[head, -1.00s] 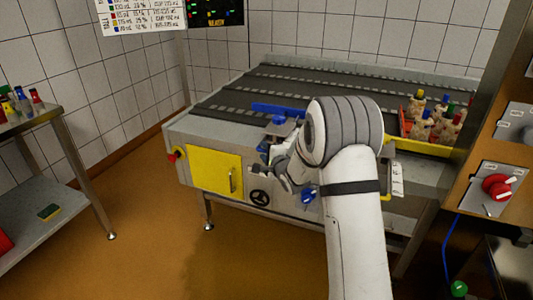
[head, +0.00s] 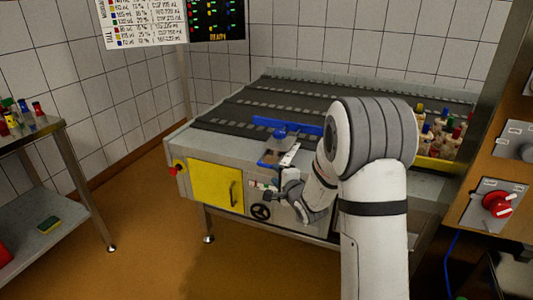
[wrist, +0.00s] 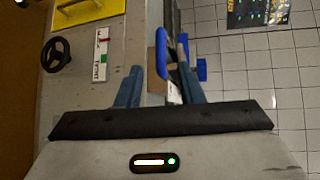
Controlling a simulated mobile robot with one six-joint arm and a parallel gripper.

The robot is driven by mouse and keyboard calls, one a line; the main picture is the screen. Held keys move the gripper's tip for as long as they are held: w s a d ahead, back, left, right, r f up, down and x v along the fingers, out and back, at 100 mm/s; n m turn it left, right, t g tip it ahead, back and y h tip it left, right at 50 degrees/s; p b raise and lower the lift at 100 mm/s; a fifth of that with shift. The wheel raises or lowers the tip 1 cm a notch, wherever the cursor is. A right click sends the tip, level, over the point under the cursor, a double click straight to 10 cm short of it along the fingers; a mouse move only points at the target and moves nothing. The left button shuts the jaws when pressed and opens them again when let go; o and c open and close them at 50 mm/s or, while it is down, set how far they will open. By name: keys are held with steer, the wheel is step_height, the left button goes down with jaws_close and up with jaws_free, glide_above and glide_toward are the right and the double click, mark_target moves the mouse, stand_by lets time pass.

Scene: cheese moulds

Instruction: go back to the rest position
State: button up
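My gripper (head: 284,190) hangs at the front of the grey conveyor machine (head: 183,150), right of its yellow door (head: 215,184) and near the black handwheel (head: 260,212). In the wrist view, the two blue-grey fingers of my gripper (wrist: 160,52) stand apart, with no held object visible. A blue bar (wrist: 163,52) of the machine shows between them, and I cannot tell how far beyond them it is. In the head view, my arm hides part of the machine's front and the finger details.
A steel side table (head: 45,130) with small coloured bottles stands at the left. A yellow-rimmed crate (head: 432,164) of corked bottles sits on the machine's right end, partly behind my arm. A panel with a red knob (head: 497,203) is close at the right.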

steer(key=s+d+r+n+g+h+p, duration=0.2)
steer(key=s+r+n+p, duration=0.15)
steer(key=s+r, duration=0.3)
steer(key=s+d+r+n+g+h+p, duration=0.3)
steer(key=s+r+p, duration=0.2)
steer(key=r, duration=0.3)
steer(key=s+r+n+g+p, duration=0.3)
steer(key=s+r+n+p, duration=0.1)
steer(key=s, duration=0.9)
steer(key=s+r+n+g+p, duration=0.4)
steer(key=s+r+n+p, duration=0.1)
steer(key=s, duration=0.8)
steer(key=shift+s+a+r, duration=0.2)
steer(key=shift+s+a, duration=0.1)
steer(key=shift+a, duration=0.05)
steer(key=shift+o, duration=0.3)
